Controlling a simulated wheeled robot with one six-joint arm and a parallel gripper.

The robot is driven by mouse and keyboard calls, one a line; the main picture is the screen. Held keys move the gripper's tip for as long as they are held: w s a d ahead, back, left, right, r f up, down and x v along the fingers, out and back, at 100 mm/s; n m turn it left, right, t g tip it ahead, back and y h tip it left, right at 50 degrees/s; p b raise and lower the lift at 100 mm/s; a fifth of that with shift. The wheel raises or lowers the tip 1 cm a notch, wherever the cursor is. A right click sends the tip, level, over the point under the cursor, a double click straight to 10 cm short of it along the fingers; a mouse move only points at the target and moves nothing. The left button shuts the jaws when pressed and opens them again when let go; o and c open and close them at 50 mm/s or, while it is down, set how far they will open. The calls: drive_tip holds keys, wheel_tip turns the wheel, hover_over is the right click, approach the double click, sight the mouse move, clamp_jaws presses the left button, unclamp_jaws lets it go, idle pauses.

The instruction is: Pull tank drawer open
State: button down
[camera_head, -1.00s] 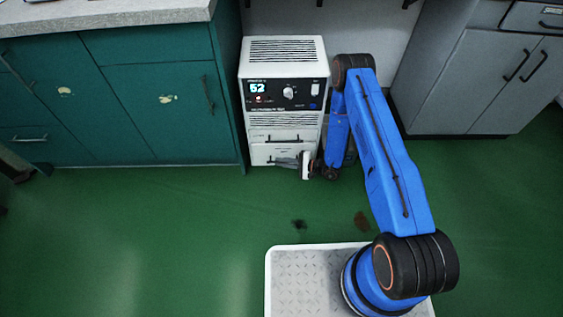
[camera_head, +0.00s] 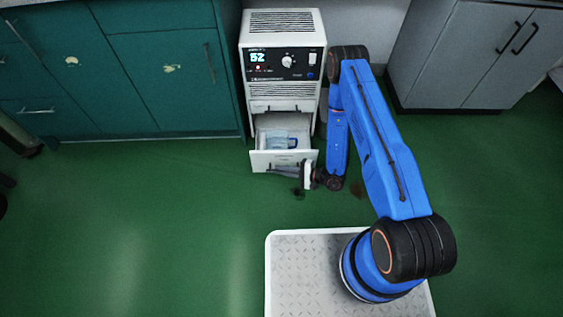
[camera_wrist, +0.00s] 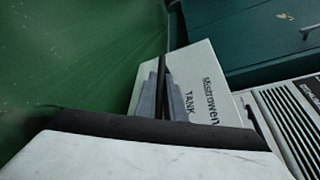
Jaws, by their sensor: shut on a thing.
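The tank drawer (camera_head: 267,160) is at the bottom of the white machine (camera_head: 282,75) and stands out from it. In the head view its open top shows a clear, bluish container (camera_head: 282,140) inside. In the wrist view the drawer front (camera_wrist: 205,88) carries the printed word "TANK". My gripper (camera_head: 275,169) is at the drawer front, low above the floor. In the wrist view its grey fingers (camera_wrist: 161,92) are shut on the dark drawer handle (camera_wrist: 163,65). Part of the handle is hidden by the fingers.
A second, closed drawer (camera_head: 283,105) is above the tank drawer. Teal cabinets (camera_head: 150,80) stand at the left and grey cabinets (camera_head: 475,65) at the right. The green floor (camera_head: 150,210) in front is clear except for dark stains.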

drive_tip(key=shift+s, duration=0.95)
drive_tip(key=c, duration=2.1)
unclamp_jaws()
drive_tip(key=shift+d, duration=0.1)
drive_tip(key=shift+v, duration=8.7)
